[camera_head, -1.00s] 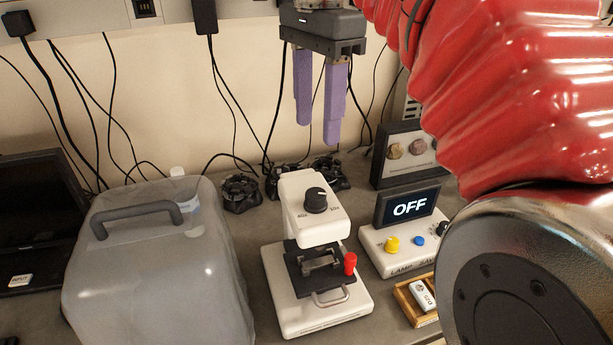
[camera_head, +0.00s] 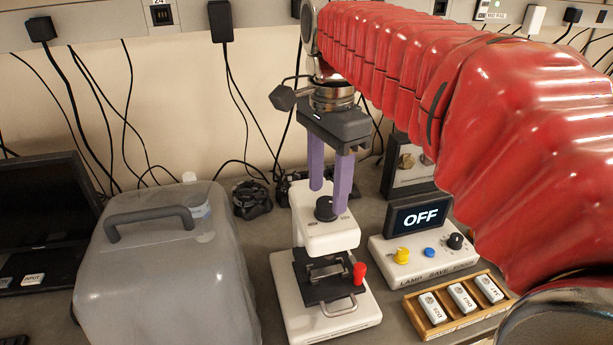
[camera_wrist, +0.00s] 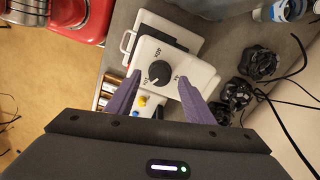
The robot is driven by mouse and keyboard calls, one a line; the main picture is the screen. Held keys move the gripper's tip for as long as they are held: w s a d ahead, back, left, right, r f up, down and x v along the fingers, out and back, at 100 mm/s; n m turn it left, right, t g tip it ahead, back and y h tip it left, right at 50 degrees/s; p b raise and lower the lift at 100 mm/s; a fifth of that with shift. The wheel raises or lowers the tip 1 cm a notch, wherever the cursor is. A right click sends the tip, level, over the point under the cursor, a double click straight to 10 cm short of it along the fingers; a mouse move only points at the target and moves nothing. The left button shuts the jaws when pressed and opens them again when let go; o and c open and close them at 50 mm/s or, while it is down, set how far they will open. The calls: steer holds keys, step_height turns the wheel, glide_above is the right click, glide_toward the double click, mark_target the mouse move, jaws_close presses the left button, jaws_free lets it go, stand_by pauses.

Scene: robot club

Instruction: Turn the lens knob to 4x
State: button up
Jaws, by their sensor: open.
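The black lens knob (camera_head: 325,208) sits on top of the white microscope (camera_head: 330,236). My gripper (camera_head: 334,200) has two purple fingers pointing down, open and empty. In the head view the fingers are at the knob, one behind its left and one at its right. In the wrist view the knob lies ahead of and between the fingers (camera_wrist: 156,100). I cannot tell whether they touch it.
A grey cover with a handle (camera_head: 160,262) stands left. At right are a lamp box with an OFF display (camera_head: 418,216) and a wooden tray (camera_head: 411,310) of labelled blocks. A red peg (camera_head: 359,270) stands by the microscope stage. Black clamp-like items (camera_head: 250,200) lie behind.

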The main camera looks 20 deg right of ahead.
mark_target(326, 222)
steer(key=shift+f, duration=1.1)
steer(key=shift+c, duration=0.5)
steer(key=c, duration=0.9)
steer(key=shift+c, duration=0.2)
